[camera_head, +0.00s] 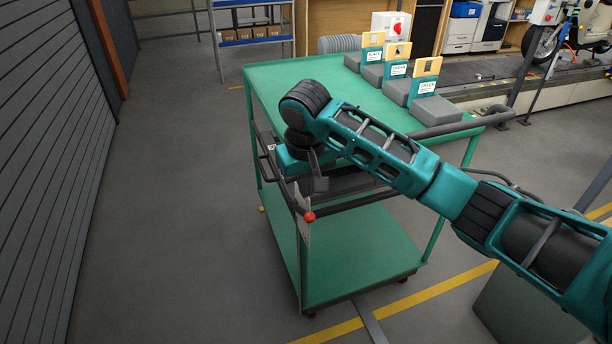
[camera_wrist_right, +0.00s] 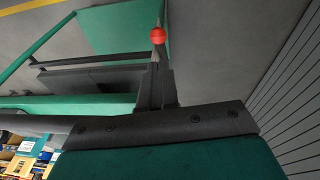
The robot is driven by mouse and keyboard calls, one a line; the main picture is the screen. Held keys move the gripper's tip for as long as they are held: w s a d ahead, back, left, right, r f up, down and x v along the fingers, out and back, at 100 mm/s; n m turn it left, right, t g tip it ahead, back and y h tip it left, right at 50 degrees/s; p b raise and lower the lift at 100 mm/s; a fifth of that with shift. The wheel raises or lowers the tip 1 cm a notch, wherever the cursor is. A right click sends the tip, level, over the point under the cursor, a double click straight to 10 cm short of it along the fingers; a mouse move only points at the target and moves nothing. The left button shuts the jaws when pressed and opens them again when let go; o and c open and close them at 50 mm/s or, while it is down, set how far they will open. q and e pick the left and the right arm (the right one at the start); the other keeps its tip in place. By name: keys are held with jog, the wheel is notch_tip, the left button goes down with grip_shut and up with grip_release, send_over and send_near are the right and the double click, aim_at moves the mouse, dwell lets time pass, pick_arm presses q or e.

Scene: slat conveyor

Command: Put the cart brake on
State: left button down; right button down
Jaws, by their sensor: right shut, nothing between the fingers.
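The green cart (camera_head: 360,235) stands in the middle of the head view, with an upper top and a lower shelf. A red knob (camera_head: 309,216) shows at its near left corner, by a dark bar and a pale upright plate (camera_head: 303,237). My right gripper (camera_head: 318,186) is shut and empty, pointing down just above the knob in the picture. In the right wrist view the red knob (camera_wrist_right: 158,35) appears just beyond the shut fingertips (camera_wrist_right: 157,68); I cannot tell whether they touch its lever. The lever's pivot is not clear. My left gripper is not in view.
Several grey blocks with labelled teal and yellow holders (camera_head: 424,80) stand on the cart top's far right. A slatted shutter (camera_head: 55,150) is at the left. A conveyor (camera_head: 480,78) lies behind. The floor left of the cart is clear.

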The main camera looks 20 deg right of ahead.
send_near(300, 211)
jog(key=shift+s+d+f, duration=0.25)
jog(key=shift+s+f, duration=0.25)
jog(key=shift+f, duration=0.1)
jog(key=shift+s+d+f, duration=0.25)
jog(key=shift+s+f, duration=0.25)
jog(key=shift+f, duration=0.3)
jog(key=shift+f, duration=0.1)
